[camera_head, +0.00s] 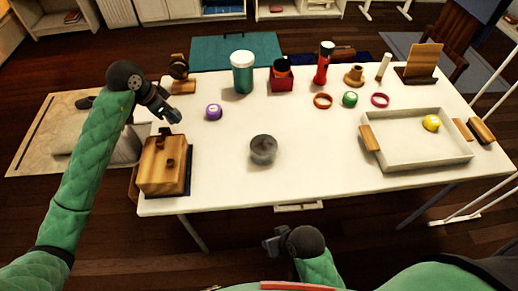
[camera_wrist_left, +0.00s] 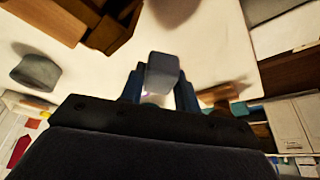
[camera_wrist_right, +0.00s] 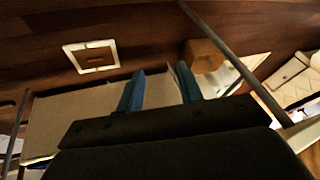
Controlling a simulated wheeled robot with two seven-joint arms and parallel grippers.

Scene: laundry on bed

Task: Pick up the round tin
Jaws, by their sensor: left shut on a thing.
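A grey round tin (camera_head: 263,149) stands on the middle of the white table, apart from both grippers. In the left wrist view a grey round body (camera_wrist_left: 36,72) at the left looks like the same tin. My left gripper (camera_head: 172,117) is above the table's left side, near the wooden box. It is shut on a small grey block (camera_wrist_left: 162,72), which shows between the blue fingers in the left wrist view. My right gripper (camera_head: 275,241) is low, in front of the table's near edge. Its fingers (camera_wrist_right: 160,92) are apart with nothing between them.
A wooden box (camera_head: 163,166) stands at the table's left edge. A purple round item (camera_head: 213,112) lies left of centre. A teal jar (camera_head: 242,72) and a red box (camera_head: 281,80) stand behind. A white tray (camera_head: 415,164) fills the right. The table around the tin is clear.

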